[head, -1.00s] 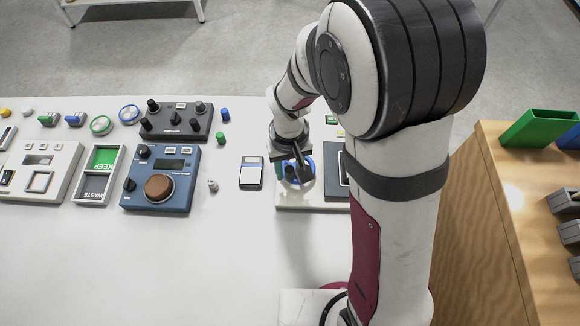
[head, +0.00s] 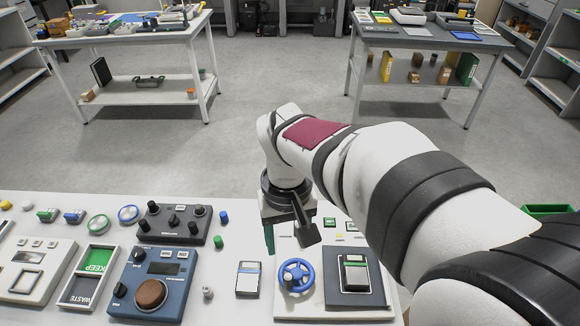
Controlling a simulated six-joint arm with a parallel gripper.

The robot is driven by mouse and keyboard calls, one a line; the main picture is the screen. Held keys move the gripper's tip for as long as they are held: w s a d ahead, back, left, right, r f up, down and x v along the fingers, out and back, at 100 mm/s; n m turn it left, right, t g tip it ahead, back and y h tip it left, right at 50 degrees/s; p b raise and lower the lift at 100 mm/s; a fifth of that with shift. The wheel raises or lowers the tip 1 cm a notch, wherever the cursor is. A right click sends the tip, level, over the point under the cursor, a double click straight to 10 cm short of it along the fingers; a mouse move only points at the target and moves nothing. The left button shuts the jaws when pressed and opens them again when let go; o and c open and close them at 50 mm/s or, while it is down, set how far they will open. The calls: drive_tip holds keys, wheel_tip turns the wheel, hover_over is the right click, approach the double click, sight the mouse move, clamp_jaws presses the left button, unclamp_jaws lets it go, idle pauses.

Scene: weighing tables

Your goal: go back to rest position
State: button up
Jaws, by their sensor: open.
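My gripper (head: 287,236) hangs above the back of the beige panel on the right part of the white table. Its fingers point down and are apart, with nothing between them. One finger looks teal, the other dark. A blue handwheel (head: 296,275) sits on the beige panel (head: 290,308) just in front of and below the gripper. The gripper looks clear of it. My arm reaches in from the right edge and hides part of the floor and the table's right side.
Left of the panel are a small white-and-dark device (head: 248,279), a blue scale (head: 160,277) with a brown disc, a dark knob box (head: 173,224) and a KEEP/WASTE tray (head: 90,276). A dark plate (head: 352,290) lies right of the wheel. Two tables stand beyond open floor.

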drive_tip(key=shift+r, duration=0.55)
drive_tip(key=s+d+m+y, duration=0.1)
drive_tip(key=s+d+m, duration=0.3)
drive_tip(key=s, duration=0.4)
drive_tip(key=s+d+f+m, duration=0.1)
drive_tip(key=s+d+m, duration=0.3)
drive_tip(key=s, duration=0.5)
drive_tip(key=shift+s+f+m+y, duration=0.2)
drive_tip(key=shift+s+m+y, duration=0.1)
drive_tip(key=shift+y, duration=0.1)
